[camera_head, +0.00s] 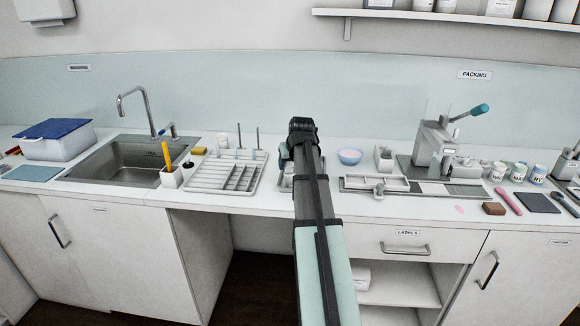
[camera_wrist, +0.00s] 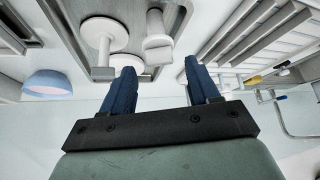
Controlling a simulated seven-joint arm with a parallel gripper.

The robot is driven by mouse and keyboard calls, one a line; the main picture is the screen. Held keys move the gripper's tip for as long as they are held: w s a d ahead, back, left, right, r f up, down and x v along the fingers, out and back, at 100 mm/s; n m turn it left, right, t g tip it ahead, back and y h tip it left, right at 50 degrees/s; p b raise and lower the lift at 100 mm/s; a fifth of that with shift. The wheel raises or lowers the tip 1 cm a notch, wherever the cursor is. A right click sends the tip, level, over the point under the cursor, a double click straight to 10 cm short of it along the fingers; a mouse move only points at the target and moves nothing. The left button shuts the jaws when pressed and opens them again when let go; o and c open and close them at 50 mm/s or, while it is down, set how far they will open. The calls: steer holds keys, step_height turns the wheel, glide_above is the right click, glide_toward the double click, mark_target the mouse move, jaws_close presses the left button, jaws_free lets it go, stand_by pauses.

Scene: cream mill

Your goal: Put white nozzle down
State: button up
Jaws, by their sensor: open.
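My gripper (camera_wrist: 160,68) has two blue fingers spread apart in the wrist view, with nothing held between them. Just beyond the fingertips, white flanged pieces lie in a grey tray (camera_wrist: 183,22). One white piece (camera_wrist: 104,30) has a round flange and a stem; another (camera_wrist: 158,42) is narrower and lies beside it. I cannot tell which of them is the white nozzle. In the head view my arm hides most of this tray (camera_head: 287,181), and the fingertips are not clear there.
A slotted drying rack (camera_head: 218,180) stands left of the tray; it also shows in the wrist view (camera_wrist: 255,35). A blue bowl (camera_head: 349,156) stands to the right, near a white fixture (camera_head: 377,182) and a lever press (camera_head: 435,140). The sink (camera_head: 118,160) is farther left.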

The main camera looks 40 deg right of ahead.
steer(key=v, duration=0.9)
steer(key=shift+s+r, duration=0.15)
steer(key=shift+r, duration=0.1)
steer(key=shift+a, duration=0.1)
